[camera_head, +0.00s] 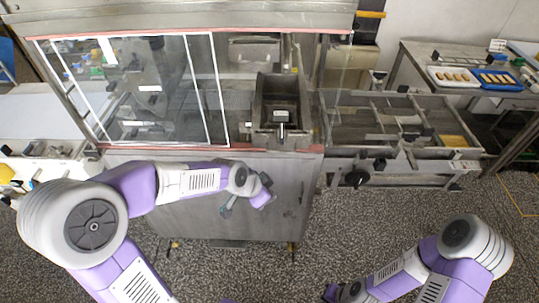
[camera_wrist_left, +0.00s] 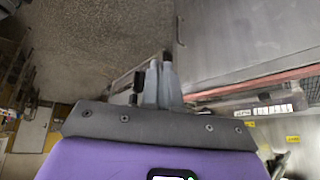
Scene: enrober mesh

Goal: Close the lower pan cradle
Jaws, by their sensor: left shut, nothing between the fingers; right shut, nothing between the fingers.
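A dark metal pan-shaped trough (camera_head: 281,96) with a small light handle at its front sits in the machine's front opening, right of the glass panels. I cannot tell for certain whether it is the lower pan cradle. My left gripper (camera_head: 227,208) is in front of the cabinet's steel front, below and left of the trough. It is shut and empty, and its grey fingers (camera_wrist_left: 158,84) show close together in the left wrist view. My right gripper (camera_head: 331,292) is low at the bottom edge, over the floor, shut and far from the machine; its fingers are barely visible.
The steel cabinet front (camera_head: 180,215) stands close behind my left forearm. A conveyor frame (camera_head: 400,125) with a black knob (camera_head: 356,178) juts out to the right. A table (camera_head: 420,60) with trays stands at the back right. The speckled floor (camera_head: 390,220) in front is clear.

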